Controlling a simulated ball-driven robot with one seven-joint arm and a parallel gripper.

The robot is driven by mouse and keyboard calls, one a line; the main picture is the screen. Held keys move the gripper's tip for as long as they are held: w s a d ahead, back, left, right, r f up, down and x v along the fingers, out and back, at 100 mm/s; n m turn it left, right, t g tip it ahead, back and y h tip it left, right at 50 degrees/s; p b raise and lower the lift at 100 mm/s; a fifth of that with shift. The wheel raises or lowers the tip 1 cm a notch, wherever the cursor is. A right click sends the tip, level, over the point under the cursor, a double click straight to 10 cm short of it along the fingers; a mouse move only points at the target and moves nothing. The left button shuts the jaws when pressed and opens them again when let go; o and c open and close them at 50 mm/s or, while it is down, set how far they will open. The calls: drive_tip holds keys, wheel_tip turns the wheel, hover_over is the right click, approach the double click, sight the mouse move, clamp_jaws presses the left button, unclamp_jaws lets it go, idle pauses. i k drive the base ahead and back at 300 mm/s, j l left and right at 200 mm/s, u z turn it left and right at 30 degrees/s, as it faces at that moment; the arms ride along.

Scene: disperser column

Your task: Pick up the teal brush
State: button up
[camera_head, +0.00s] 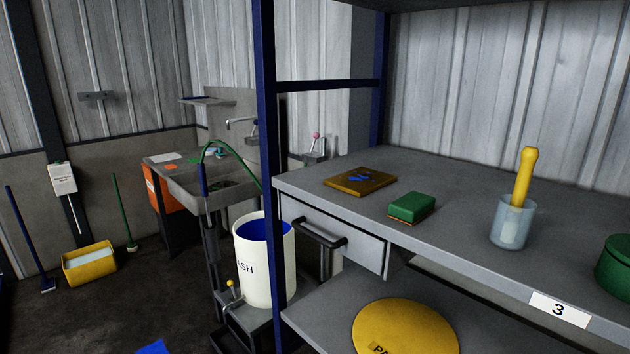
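A small teal item (219,153) lies at the back of the sink counter, near the tap, left of the blue post. It is too small to tell whether it is a brush. No other teal thing shows clearly. My gripper is not in view.
A grey shelf (450,222) on the right bears a brown board (360,181), a green sponge (411,207), a clear cup (512,224) with a yellow-handled tool (525,176), and a green container (616,264). A blue post (266,120) and white bucket (266,275) stand before the sink (214,194).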

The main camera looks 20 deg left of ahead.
sight(219, 156)
drive_tip(key=i+j+u, duration=0.7)
drive_tip(key=j+u, duration=0.15)
drive_tip(key=i+j+u, duration=0.7)
drive_tip(key=i, duration=0.6)
drive_tip(key=i+u, duration=0.3)
drive_tip(key=i, duration=0.55)
drive_tip(key=i+z, duration=0.25)
drive_tip(key=i, duration=0.2)
drive_tip(key=i+j+z, duration=0.25)
drive_tip(key=i, duration=0.2)
drive_tip(key=i+j+z, duration=0.25)
drive_tip(key=i, duration=0.2)
drive_tip(key=i+j+z, duration=0.25)
drive_tip(key=i, duration=0.15)
